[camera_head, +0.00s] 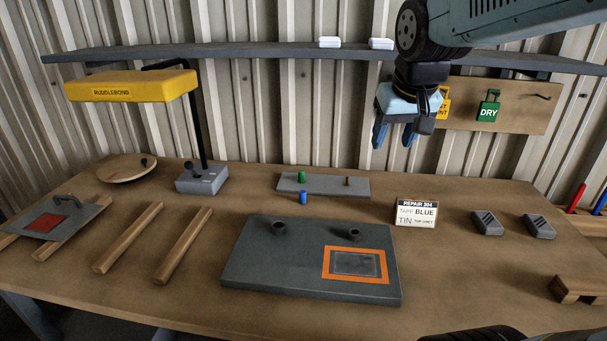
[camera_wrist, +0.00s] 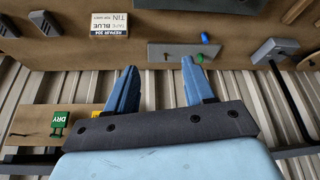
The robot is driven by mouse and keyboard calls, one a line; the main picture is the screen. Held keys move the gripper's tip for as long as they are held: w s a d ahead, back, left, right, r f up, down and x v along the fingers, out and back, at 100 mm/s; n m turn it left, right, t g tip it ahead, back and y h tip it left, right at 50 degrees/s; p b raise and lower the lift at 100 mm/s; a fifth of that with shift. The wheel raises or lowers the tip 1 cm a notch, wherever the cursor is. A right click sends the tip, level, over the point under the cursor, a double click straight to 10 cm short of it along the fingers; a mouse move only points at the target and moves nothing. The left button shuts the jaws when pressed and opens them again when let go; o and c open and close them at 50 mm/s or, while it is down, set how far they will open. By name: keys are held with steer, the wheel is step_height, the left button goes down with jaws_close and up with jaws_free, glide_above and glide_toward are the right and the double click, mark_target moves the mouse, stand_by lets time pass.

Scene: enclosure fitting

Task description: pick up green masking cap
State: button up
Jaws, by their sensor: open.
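The green masking cap (camera_head: 301,176) is small and stands upright towards the left end of a grey block (camera_head: 336,185) at the back of the workbench. In the wrist view, the green cap (camera_wrist: 199,59) shows close to the right fingertip in the picture, partly hidden. A small blue cap (camera_head: 303,197) stands on the bench in front of the block; it shows in the wrist view too (camera_wrist: 205,38). My gripper (camera_head: 393,140) is open and empty, high above the bench, to the right of the green cap and apart from it. Its two blue fingers also show in the wrist view (camera_wrist: 160,68).
A dark panel (camera_head: 270,276) with an orange-framed window lies in front. A label card (camera_head: 416,213) stands right of the block. A yellow lamp (camera_head: 131,87) overhangs the left side. A shelf (camera_head: 250,53) and a hook board (camera_head: 520,105) are behind.

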steer(key=w+a+f+n+g, duration=0.1)
steer(key=w+a+f, duration=0.15)
steer(key=w, duration=0.65)
steer(key=w+a+f, duration=0.1)
steer(key=w+a, duration=0.3)
steer(key=w, duration=0.4)
steer(key=g, duration=0.1)
glide_toward(302, 172)
steer(key=shift+n+y, duration=0.3)
steer(key=shift+n, duration=0.1)
steer(key=x, duration=1)
steer(key=shift+w+d+f, duration=0.2)
steer(key=shift+f, duration=0.15)
steer(key=shift+c, duration=0.2)
jaws_close()
